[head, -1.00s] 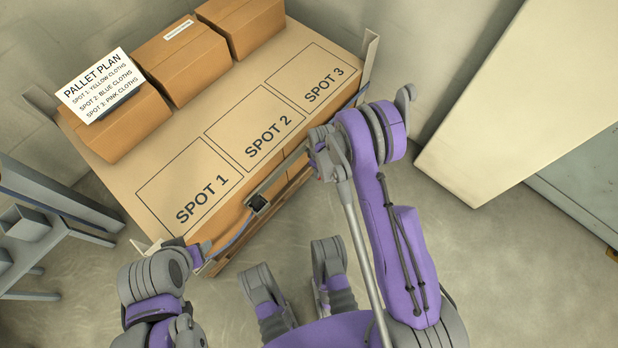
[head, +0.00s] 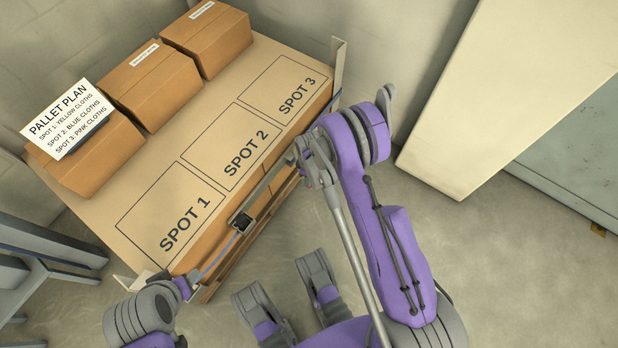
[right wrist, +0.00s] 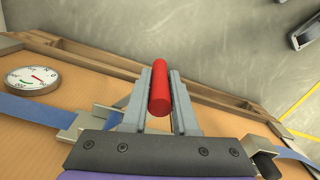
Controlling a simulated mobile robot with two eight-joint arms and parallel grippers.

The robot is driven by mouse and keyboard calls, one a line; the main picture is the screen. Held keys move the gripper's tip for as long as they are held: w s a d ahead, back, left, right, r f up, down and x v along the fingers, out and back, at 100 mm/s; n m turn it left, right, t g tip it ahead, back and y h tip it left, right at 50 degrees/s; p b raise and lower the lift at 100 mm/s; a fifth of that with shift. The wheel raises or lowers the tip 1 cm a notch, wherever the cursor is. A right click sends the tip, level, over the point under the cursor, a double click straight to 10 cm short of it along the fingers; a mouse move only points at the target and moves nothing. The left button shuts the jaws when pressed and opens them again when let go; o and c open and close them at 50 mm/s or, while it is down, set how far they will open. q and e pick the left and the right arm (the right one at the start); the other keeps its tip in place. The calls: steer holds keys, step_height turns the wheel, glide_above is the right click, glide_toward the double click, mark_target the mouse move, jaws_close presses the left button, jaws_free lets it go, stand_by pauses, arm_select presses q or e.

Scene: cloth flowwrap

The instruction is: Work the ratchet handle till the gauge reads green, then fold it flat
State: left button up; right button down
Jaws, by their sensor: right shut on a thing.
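In the right wrist view, my right gripper (right wrist: 160,100) is shut on the red ratchet handle (right wrist: 160,88), with a finger on each side. Metal ratchet parts (right wrist: 110,115) and a blue strap (right wrist: 35,110) show beside and behind it. A round white gauge (right wrist: 32,80) sits at the left with red and green marks; its needle is too small to read surely. In the head view, my right gripper (head: 303,160) is by the load's front edge, its grip hidden. My left gripper (head: 187,284) is low at the left near the strap; its jaws are not clear.
The cardboard top (head: 150,185) has marked spots 1 to 3, all bare. Brown boxes (head: 150,85) and a pallet plan sign (head: 68,118) stand along its back. A grey bench (head: 45,265) is at the left, a pale panel (head: 470,110) at the right. Floor is open at lower right.

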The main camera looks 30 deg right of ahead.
steer(key=c, duration=0.7)
jaws_free()
steer(key=shift+w, duration=0.1)
step_height(320, 180, up, 10)
steer(key=p, duration=0.2)
steer(key=shift+f+p, duration=0.2)
steer(key=shift+p, duration=0.15)
steer(key=shift+r, duration=0.6)
